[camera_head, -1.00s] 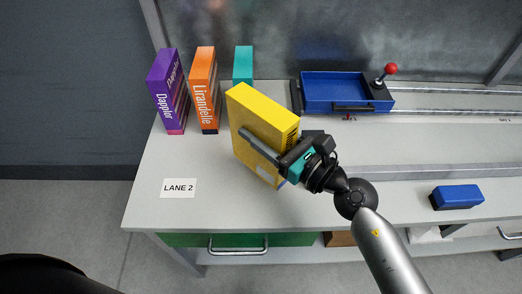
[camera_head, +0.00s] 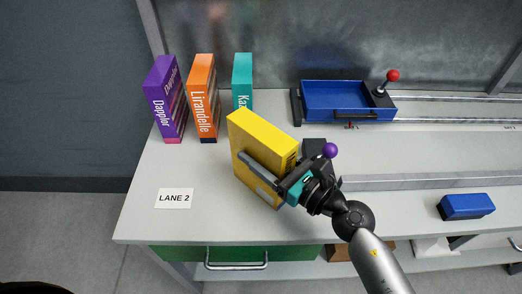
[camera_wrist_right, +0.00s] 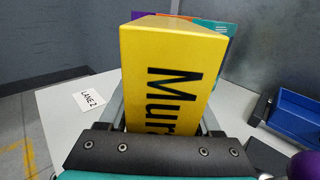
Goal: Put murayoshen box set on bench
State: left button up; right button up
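The murayoshen box set is a yellow box (camera_head: 258,148), upright and slightly tilted above the front left of the grey bench (camera_head: 215,222). My right gripper (camera_head: 262,172) is shut on it, one finger lying along its front face. In the right wrist view the yellow box (camera_wrist_right: 172,75) stands between the fingers, with the black letters "Mur" on its spine. I cannot tell whether its bottom touches the bench. My left gripper is not in view.
Purple (camera_head: 165,98), orange (camera_head: 203,97) and teal (camera_head: 242,80) boxes stand behind it to the left. A "LANE 2" card (camera_head: 174,198) lies at front left. A blue tray (camera_head: 345,98) with a red-knobbed lever, a purple knob (camera_head: 330,150) and a blue block (camera_head: 466,206) are to the right.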

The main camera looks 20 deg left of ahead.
aim_at(288, 172)
jog(key=o, duration=0.3)
jog(key=shift+b+v, duration=0.3)
jog(key=shift+v, duration=3.4)
